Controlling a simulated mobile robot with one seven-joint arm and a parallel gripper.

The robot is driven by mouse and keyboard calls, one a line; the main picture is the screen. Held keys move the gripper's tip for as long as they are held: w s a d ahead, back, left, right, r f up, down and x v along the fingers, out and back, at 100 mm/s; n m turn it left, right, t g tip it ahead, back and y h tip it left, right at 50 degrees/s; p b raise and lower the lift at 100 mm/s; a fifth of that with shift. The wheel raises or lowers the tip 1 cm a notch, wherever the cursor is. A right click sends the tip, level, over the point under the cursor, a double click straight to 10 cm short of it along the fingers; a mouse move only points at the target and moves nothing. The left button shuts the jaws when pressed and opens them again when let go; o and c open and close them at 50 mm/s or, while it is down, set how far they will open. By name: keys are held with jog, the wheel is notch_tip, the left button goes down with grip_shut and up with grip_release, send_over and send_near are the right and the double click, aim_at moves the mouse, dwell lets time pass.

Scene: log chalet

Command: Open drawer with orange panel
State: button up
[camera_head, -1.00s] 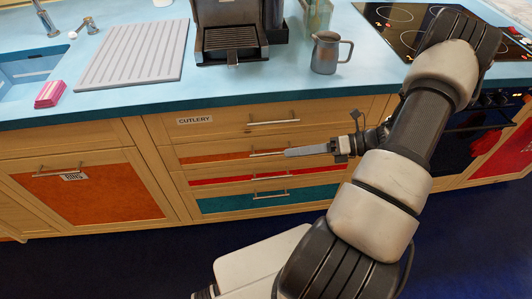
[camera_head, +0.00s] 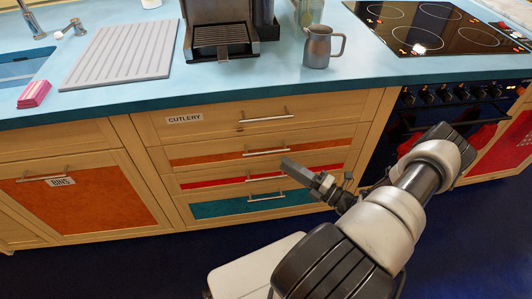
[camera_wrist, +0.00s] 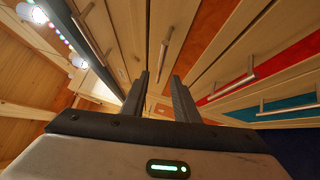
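The drawer with the orange panel (camera_head: 215,158) is second from the top in the wooden stack and looks shut. Its bar handle (camera_head: 267,152) runs across the front. My gripper (camera_head: 287,164) is in front of the stack, just right of and below that handle in the head view, apart from it as far as I can tell. In the wrist view the two fingers of my gripper (camera_wrist: 159,82) are spread with nothing between them. The orange panel (camera_wrist: 203,22) also shows there, with a handle (camera_wrist: 165,45) beyond the fingertips.
The cutlery drawer (camera_head: 217,122) is above, and the red-panel drawer (camera_head: 210,184) and teal-panel drawer (camera_head: 225,207) are below. An orange bins door (camera_head: 95,205) is left, an oven (camera_head: 415,125) right. The counter (camera_head: 130,95) overhangs. Blue floor lies in front.

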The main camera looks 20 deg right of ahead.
aim_at(266, 152)
jog(key=b+x, duration=0.1)
jog(key=x, duration=0.8)
jog(key=shift+w+a, duration=0.15)
jog(key=shift+a, duration=0.05)
grip_shut()
